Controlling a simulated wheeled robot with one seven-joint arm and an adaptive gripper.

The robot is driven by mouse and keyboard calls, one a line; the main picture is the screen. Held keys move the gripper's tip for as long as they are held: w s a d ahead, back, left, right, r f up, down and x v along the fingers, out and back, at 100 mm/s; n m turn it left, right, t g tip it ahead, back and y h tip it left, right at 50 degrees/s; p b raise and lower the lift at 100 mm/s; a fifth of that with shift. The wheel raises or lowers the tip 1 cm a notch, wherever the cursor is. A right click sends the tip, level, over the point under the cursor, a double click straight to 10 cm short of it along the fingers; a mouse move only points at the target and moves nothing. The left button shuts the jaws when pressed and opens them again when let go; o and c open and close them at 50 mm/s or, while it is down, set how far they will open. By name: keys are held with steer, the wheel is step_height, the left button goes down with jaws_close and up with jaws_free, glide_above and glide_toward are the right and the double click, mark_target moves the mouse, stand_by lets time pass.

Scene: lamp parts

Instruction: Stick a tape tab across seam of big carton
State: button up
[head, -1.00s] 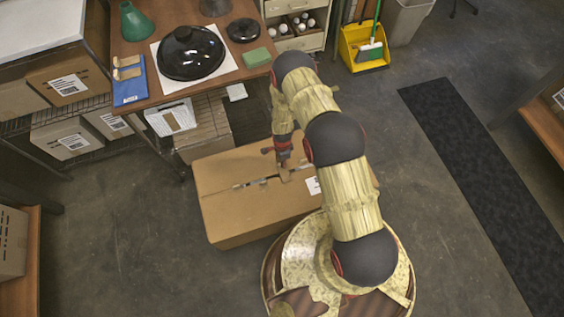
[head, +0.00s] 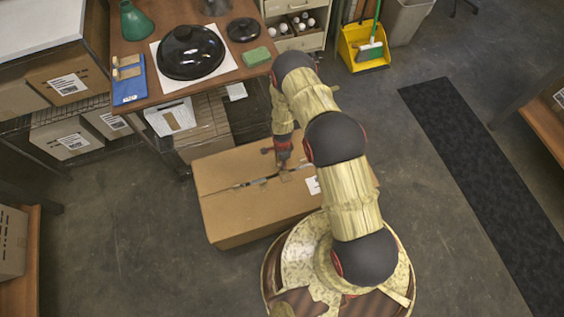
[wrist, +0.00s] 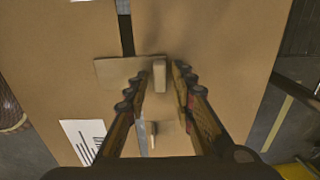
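The big carton (head: 235,205) stands on the floor, its top crossed by a dark seam (head: 250,183); the seam also shows in the wrist view (wrist: 126,36). A flat brown tape tab (wrist: 118,72) lies across the seam there, with a small raised tan block (wrist: 159,76) at its right end. My gripper (wrist: 161,68) is directly above the carton top, its fingers on either side of the block with gaps showing. In the head view my gripper (head: 284,166) is low over the carton and hides part of the tab. Contact between tab and carton is hard to judge.
A blue board (head: 129,88) with tan pieces lies on the wooden table (head: 160,98) beside a black lamp shade (head: 191,52). A white label (head: 312,185) is on the carton near my arm. The floor to the right is open, with a dark mat (head: 480,190).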

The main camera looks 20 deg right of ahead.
steer(key=shift+o, duration=0.7)
steer(key=shift+r, duration=0.1)
steer(key=shift+r, duration=0.25)
step_height(320, 180, up, 11)
steer(key=shift+r, duration=0.15)
